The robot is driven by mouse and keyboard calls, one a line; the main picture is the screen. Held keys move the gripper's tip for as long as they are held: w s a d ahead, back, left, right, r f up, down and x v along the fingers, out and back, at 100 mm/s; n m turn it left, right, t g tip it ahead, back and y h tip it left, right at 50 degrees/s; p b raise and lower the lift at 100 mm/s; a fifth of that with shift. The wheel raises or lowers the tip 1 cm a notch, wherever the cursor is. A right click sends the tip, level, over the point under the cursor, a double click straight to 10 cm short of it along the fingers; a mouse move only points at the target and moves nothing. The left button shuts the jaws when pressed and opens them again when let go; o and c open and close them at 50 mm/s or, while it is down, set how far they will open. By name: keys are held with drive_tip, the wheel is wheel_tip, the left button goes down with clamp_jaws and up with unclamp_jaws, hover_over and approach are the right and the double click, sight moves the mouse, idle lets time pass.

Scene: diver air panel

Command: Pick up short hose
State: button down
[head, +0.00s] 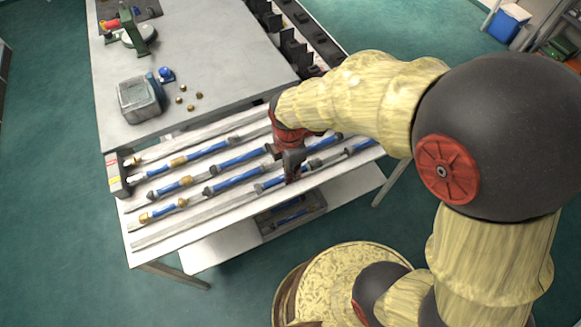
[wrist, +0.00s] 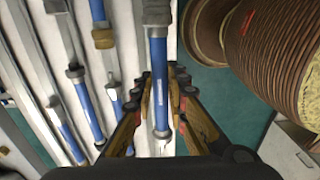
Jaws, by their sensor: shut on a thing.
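My gripper (head: 292,178) is over the front part of the slatted white rack, pointing down. In the wrist view its two fingers (wrist: 161,78) stand on either side of a blue hose (wrist: 158,92) with a grey metal end fitting, and they are shut on it. In the head view this hose (head: 271,184) appears to lie along the front row, partly hidden by the gripper. I cannot tell whether it is raised off the rack.
Other blue hoses (head: 239,157) with brass and dark fittings lie in parallel rows behind. A grey table (head: 215,60) holds a metal box (head: 139,100), small brass parts and a green tool. A dark bin (head: 290,213) sits on the lower shelf.

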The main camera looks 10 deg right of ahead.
drive_tip(key=s+a+r+p, duration=0.3)
drive_tip(key=s+r+p, duration=0.5)
drive_tip(key=s+r, duration=0.2)
drive_tip(key=shift+s+r, duration=0.35)
drive_tip(key=shift+r, duration=1.05)
